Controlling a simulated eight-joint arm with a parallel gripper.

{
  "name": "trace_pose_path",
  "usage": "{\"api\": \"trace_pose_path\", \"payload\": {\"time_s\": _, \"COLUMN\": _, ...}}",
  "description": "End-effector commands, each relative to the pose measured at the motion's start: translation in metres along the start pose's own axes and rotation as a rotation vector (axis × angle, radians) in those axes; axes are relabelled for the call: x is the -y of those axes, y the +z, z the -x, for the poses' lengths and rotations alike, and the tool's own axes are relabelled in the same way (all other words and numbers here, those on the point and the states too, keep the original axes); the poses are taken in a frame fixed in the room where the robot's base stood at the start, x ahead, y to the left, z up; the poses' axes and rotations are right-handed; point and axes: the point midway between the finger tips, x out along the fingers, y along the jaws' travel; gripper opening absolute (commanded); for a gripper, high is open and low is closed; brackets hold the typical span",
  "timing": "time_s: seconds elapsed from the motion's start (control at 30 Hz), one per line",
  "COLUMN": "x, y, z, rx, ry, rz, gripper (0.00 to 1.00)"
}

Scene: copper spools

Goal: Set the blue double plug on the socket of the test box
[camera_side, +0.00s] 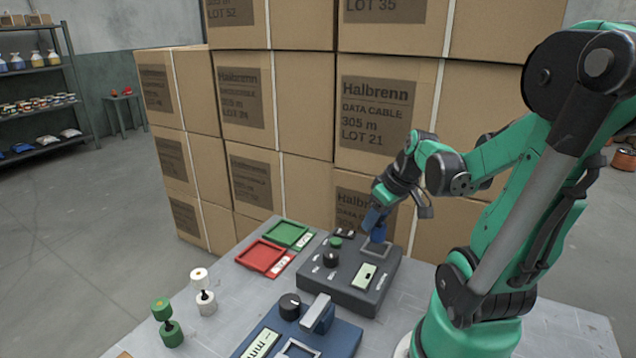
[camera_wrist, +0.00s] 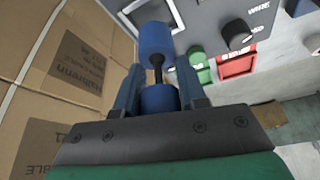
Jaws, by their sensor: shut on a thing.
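The blue double plug (camera_wrist: 155,40) is two blue cylinders joined by a thin dark neck. My gripper (camera_wrist: 158,90) is shut on its near cylinder; the far cylinder points toward the dark grey box with a pale-rimmed square socket (camera_wrist: 163,14). In the side view my gripper (camera_side: 376,215) is over the back right of this grey box (camera_side: 335,287), which I take as the test box. The plug (camera_side: 379,233) is at the socket frame (camera_side: 375,251). I cannot tell whether it touches the socket.
A blue box (camera_side: 335,340) with a black knob and a raised handle stands in front. A white double plug (camera_side: 203,292) and a green one (camera_side: 167,322) stand at left. A red tray (camera_side: 262,257) and a green tray (camera_side: 287,235) lie behind. Stacked cartons (camera_side: 300,190) rise close behind the table.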

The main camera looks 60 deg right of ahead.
Motion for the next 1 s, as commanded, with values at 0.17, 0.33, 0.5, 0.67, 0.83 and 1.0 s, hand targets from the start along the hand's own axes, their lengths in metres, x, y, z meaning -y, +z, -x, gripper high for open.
{"api": "trace_pose_path", "payload": {"time_s": 0.17, "x": 0.0, "y": 0.006, "z": -0.015, "rx": 0.0, "ry": 0.0, "rz": 0.0, "gripper": 0.0}}
{"api": "trace_pose_path", "payload": {"time_s": 0.33, "x": 0.0, "y": 0.009, "z": -0.02, "rx": 0.0, "ry": 0.0, "rz": 0.0, "gripper": 0.0}}
{"api": "trace_pose_path", "payload": {"time_s": 0.5, "x": 0.0, "y": 0.009, "z": -0.02, "rx": 0.0, "ry": 0.0, "rz": 0.0, "gripper": 0.0}}
{"api": "trace_pose_path", "payload": {"time_s": 0.67, "x": 0.0, "y": 0.01, "z": -0.023, "rx": 0.0, "ry": 0.0, "rz": 0.0, "gripper": 0.0}}
{"api": "trace_pose_path", "payload": {"time_s": 0.83, "x": 0.0, "y": 0.011, "z": -0.025, "rx": 0.0, "ry": 0.0, "rz": 0.0, "gripper": 0.61}}
{"api": "trace_pose_path", "payload": {"time_s": 1.0, "x": 0.0, "y": 0.011, "z": -0.025, "rx": 0.0, "ry": 0.0, "rz": 0.0, "gripper": 0.67}}
